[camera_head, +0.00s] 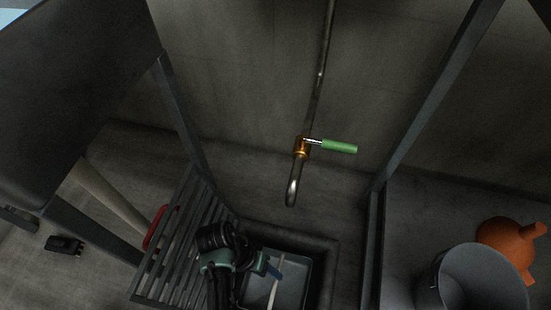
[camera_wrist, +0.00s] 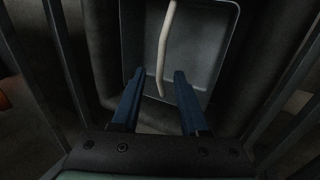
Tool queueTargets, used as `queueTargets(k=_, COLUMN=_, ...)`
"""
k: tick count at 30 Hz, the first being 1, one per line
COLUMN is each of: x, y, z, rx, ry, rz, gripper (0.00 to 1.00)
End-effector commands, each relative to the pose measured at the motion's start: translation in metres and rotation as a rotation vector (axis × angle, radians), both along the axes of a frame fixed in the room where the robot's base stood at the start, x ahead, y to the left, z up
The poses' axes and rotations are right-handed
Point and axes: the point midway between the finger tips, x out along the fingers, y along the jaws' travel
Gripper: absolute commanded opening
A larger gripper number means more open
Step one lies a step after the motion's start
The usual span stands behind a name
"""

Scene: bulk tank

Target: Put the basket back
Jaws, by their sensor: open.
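The basket is a grey, open, box-shaped tray (camera_head: 299,283) with a pale bar-like handle (camera_head: 273,294) across it. In the head view it sits within a dark square recess in the floor (camera_head: 327,246). My gripper (camera_head: 274,268) is over the basket's left part, its blue fingers pointing at the handle. In the wrist view my gripper (camera_wrist: 159,74) is open, and the basket (camera_wrist: 207,62) lies beyond the fingers. The pale handle (camera_wrist: 166,40) runs down the picture, its lower end between the two fingertips. I cannot tell whether they touch it. My arm hides the basket's left side.
A slatted grate (camera_head: 167,277) leans left of the recess. A pipe (camera_head: 292,190) with a green-handled valve (camera_head: 338,146) hangs above. Dark metal legs (camera_head: 374,215) stand either side. A grey bucket (camera_head: 480,280) and an orange jug (camera_head: 506,240) are at right.

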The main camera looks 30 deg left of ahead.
Motion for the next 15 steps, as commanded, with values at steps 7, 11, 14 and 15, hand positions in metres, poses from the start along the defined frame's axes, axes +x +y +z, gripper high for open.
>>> queueTargets(k=7, x=-0.004, y=0.012, z=0.029, rx=0.000, ry=0.001, rz=0.002, gripper=0.44)
queueTargets(k=11, x=-0.004, y=0.013, z=0.031, rx=0.000, ry=0.000, rz=0.001, gripper=0.44)
queueTargets(k=14, x=-0.004, y=0.013, z=0.030, rx=0.000, ry=0.001, rz=0.001, gripper=0.44)
queueTargets(k=15, x=-0.004, y=0.013, z=0.030, rx=0.000, ry=0.001, rz=0.001, gripper=0.44)
